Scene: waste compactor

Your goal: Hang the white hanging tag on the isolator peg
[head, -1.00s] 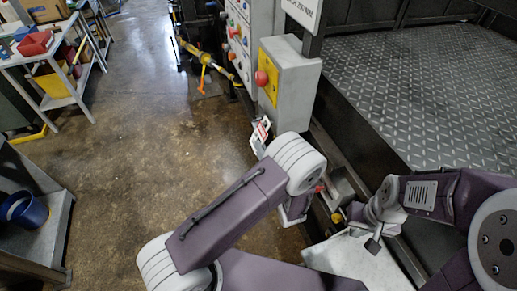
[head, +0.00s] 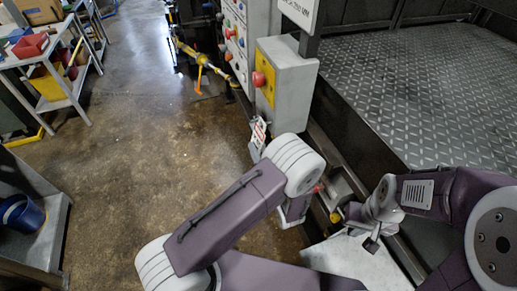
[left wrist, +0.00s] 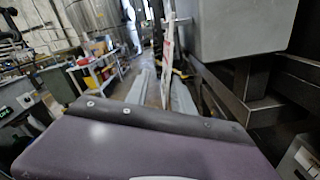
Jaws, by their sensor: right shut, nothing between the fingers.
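The white hanging tag (head: 257,135), with red and dark print, is in mid-air just left of and below the isolator box (head: 292,85). The box is grey with a yellow panel and a red knob (head: 259,79). I cannot clearly make out the peg. In the left wrist view the tag (left wrist: 168,55) shows nearly edge-on, upright between the grey fingers of my left gripper (left wrist: 162,92), beside the box (left wrist: 240,30). My right gripper (head: 372,244) is shut and empty at lower right.
A ribbed metal compactor floor (head: 425,90) lies at right behind a dark frame. A button panel (head: 234,45) stands behind the isolator box. The concrete floor between is clear.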

